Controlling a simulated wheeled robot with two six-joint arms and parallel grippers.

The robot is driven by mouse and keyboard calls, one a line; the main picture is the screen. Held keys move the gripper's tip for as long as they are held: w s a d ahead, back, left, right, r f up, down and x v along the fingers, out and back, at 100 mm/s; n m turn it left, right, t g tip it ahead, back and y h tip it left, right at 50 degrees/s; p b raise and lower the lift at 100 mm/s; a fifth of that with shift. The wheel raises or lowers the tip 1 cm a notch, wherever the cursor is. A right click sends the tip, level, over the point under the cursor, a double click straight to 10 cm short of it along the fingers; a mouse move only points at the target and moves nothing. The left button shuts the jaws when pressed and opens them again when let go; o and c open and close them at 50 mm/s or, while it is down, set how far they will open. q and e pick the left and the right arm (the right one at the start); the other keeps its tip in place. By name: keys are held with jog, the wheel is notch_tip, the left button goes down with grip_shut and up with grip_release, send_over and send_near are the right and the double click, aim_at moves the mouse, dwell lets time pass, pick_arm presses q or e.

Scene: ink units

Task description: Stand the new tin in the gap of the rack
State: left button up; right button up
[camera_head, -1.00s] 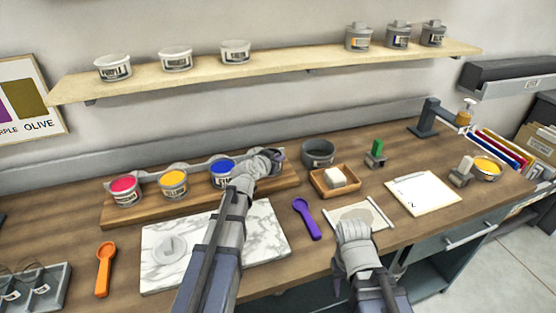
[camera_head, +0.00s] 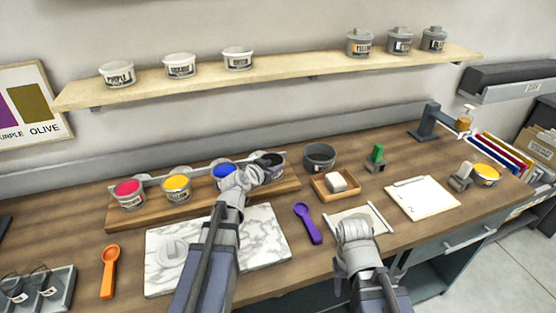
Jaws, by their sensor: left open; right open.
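The wooden rack (camera_head: 128,223) stands at the back left of the bench. It holds tins with pink (camera_head: 130,193), yellow (camera_head: 177,187) and blue (camera_head: 222,175) contents in a row. A tin with dark contents (camera_head: 275,161) stands at the rack's right end and looks upright; its front is partly hidden by my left gripper (camera_head: 262,173). My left gripper is open, close in front of this dark tin; whether it touches the tin I cannot tell. My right gripper (camera_head: 352,221) is open and empty above a pale sheet with rods.
A marble slab (camera_head: 265,225) with a grey lid lies below my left arm. A grey bowl (camera_head: 319,157), a wooden tray (camera_head: 324,187) with a white block, and a purple scoop (camera_head: 308,223) are to the right. A shelf (camera_head: 280,66) with tins hangs above.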

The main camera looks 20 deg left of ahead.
pick_arm(q)
jog(key=p+v, duration=0.1)
jog(key=v, duration=0.5)
jog(key=shift+p, duration=0.4)
pick_arm(e)
notch_tip(320, 180, up, 2)
jog(key=shift+r, duration=0.2)
pick_arm(q)
jog(key=shift+s, duration=0.1)
